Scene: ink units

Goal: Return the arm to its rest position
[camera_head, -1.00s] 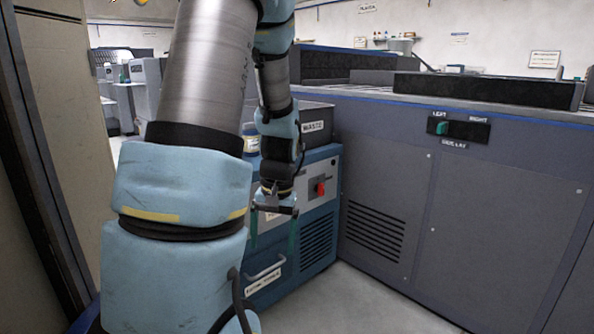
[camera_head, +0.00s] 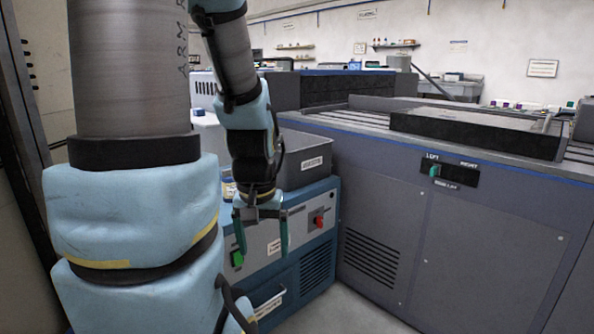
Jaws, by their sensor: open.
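My gripper (camera_head: 262,241) hangs from my blue-padded arm left of the picture's middle, fingers pointing down. Its two green-tipped fingers are spread apart and nothing shows between them. It is in front of a blue cabinet (camera_head: 312,281) with a red knob (camera_head: 318,221) on its upper panel. The gripper looks apart from the cabinet, though the depth is hard to tell. My forearm rises above the gripper, and my large upper arm hides much of the left side.
A grey bin (camera_head: 310,167) with a label stands on the blue cabinet. A large grey machine (camera_head: 460,235) with a LEFT/RIGHT switch (camera_head: 449,171) fills the right. A strip of floor shows at the bottom.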

